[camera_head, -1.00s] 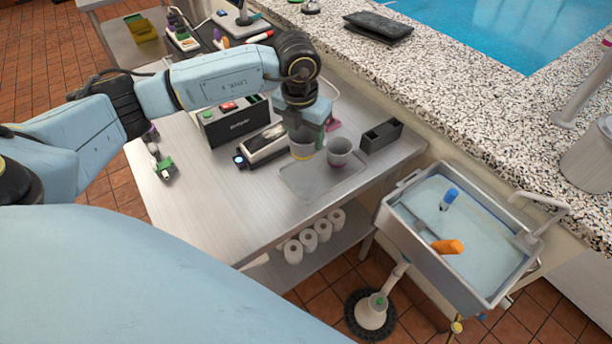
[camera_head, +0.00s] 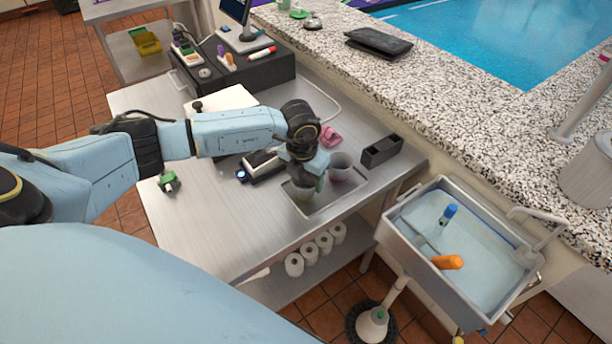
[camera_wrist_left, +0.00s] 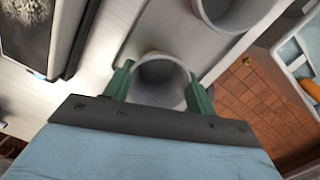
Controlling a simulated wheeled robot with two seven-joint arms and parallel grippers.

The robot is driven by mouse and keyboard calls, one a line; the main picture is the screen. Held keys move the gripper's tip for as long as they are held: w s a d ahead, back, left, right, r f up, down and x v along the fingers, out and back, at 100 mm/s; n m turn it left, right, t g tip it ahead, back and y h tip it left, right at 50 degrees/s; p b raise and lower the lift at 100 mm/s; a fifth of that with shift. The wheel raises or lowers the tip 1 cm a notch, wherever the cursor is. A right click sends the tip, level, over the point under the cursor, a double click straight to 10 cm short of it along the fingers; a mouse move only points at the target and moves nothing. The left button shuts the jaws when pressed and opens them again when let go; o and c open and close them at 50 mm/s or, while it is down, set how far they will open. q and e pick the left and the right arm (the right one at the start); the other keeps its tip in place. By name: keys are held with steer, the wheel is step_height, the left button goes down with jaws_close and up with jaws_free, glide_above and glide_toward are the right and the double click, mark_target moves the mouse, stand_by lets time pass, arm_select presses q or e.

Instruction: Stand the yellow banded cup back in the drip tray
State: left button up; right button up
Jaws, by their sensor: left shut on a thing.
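The yellow banded cup (camera_head: 299,193) is a grey cup, upright or nearly so, at the left end of the drip tray (camera_head: 336,196). My left gripper (camera_wrist_left: 160,88) is shut on it, with green fingers on either side of the cup (camera_wrist_left: 160,68) in the left wrist view. A bit of yellow shows at its rim there; most of the band is hidden. I cannot tell whether its base touches the tray. A second grey cup (camera_head: 341,166) stands at the tray's back right. My right gripper is not in view.
A dark two-slot box (camera_head: 381,151) stands right of the tray, and a black-and-silver device (camera_head: 263,165) behind left. A pink item (camera_head: 330,136) lies behind. A sink (camera_head: 460,245) with blue and orange handled tools is to the right.

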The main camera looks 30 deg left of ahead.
arm_select(q)
steer(key=shift+f, duration=0.15)
steer(key=o, duration=1)
steer(key=r, duration=0.4)
steer(key=r+b, duration=0.1)
steer(key=r, duration=0.4)
steer(key=s+r+b, duration=0.1)
steer(key=r, duration=0.3)
steer(key=shift+s+r, duration=0.1)
steer(key=shift+r, duration=0.1)
steer(key=shift+s+f, duration=0.1)
